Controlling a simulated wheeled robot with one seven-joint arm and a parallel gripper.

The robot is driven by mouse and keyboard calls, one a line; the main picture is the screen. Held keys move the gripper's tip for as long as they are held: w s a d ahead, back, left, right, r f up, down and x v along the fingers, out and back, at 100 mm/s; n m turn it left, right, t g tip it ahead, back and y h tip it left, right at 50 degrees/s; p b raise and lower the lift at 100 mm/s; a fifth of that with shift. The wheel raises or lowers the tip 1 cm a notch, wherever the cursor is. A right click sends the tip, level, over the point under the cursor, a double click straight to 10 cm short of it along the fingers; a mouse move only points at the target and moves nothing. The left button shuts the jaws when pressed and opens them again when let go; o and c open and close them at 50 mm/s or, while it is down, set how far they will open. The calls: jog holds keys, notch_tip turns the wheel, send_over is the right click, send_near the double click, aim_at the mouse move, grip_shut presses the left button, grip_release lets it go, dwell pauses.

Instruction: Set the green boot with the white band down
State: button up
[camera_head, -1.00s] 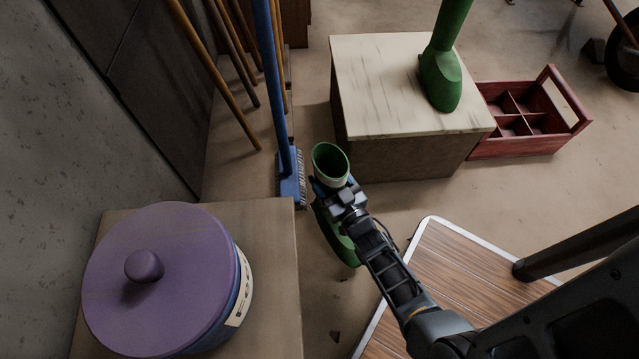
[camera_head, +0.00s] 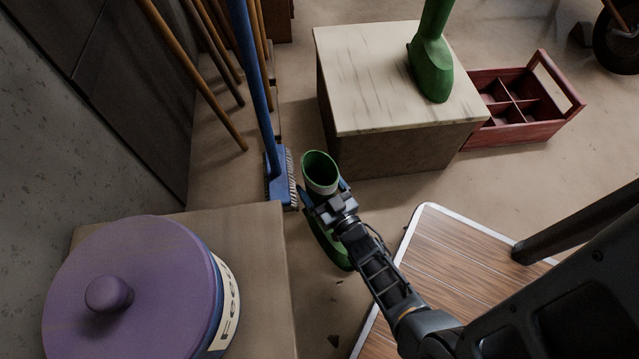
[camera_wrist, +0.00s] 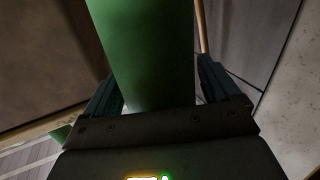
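The green boot with the white band (camera_head: 320,179) stands roughly upright, its open top facing up and its toe pointing down the picture. My gripper (camera_head: 325,198) is shut on its shaft just below the white band. In the wrist view, one finger lies on each side of the green shaft (camera_wrist: 150,55). Part of the shaft is hidden behind my gripper in the head view. Whether the sole touches the floor cannot be told. A second green boot (camera_head: 433,70) stands on a pale-topped box (camera_head: 365,95), its top cut off by the frame.
A blue broom (camera_head: 279,178) and several wooden handles stand left of the boot. A purple-lidded pot (camera_head: 150,285) sits on a brown surface (camera_head: 262,240) at lower left. A red crate (camera_head: 520,130) is at right. A wood-slatted panel (camera_head: 450,262) lies at lower right.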

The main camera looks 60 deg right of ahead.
jog(key=shift+o, duration=0.7)
jog(key=shift+r, duration=0.1)
jog(key=p+v, duration=0.2)
jog(key=v, duration=1)
jog(key=shift+p, duration=0.4)
